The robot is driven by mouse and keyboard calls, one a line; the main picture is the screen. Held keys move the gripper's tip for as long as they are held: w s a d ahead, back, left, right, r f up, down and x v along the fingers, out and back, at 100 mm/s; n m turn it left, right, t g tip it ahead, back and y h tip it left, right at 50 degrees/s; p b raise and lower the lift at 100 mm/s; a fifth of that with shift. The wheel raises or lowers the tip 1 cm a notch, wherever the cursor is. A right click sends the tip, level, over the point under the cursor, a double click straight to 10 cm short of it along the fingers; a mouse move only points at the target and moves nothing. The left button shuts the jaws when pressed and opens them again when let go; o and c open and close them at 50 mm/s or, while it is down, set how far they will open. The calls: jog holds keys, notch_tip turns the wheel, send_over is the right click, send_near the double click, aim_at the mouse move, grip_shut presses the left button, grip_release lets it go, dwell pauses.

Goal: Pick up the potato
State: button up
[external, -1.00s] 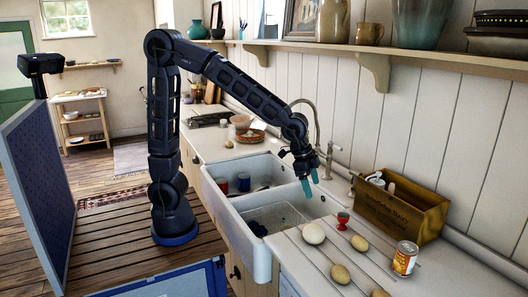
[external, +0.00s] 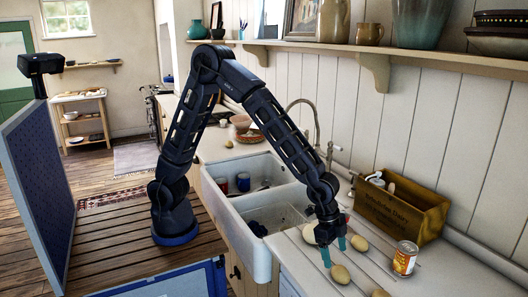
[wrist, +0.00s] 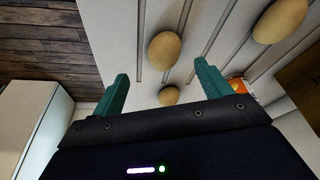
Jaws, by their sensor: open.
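Several potato-like tan objects lie on the grooved white drainboard. One potato (external: 340,274) lies just below my gripper (external: 333,251) in the external view. Another potato (external: 359,243) lies to the right, and a third (external: 380,293) sits at the bottom edge. A paler round one (external: 311,234) is partly hidden behind my gripper. In the wrist view, one potato (wrist: 165,50) shows between and beyond my open teal fingers (wrist: 161,72). A smaller-looking one (wrist: 168,96) shows between the fingers, and another (wrist: 279,20) is at upper right. My gripper is empty, above the drainboard.
A can (external: 404,258) with an orange label stands right of the potatoes. A wooden crate (external: 410,212) stands by the wall. The double white sink (external: 262,262) lies to the left, with cups (external: 243,182) in its far basin. A tap (external: 318,135) rises behind my arm.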

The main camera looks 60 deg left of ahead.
aim_at(340, 268)
jog(key=shift+w+x, duration=0.2)
jog(key=shift+x, duration=1.5)
jog(key=shift+w+x, duration=0.2)
jog(key=shift+x, duration=1.5)
jog(key=shift+d+r, duration=0.1)
jog(key=c, duration=1.1)
notch_tip(340, 268, up, 20)
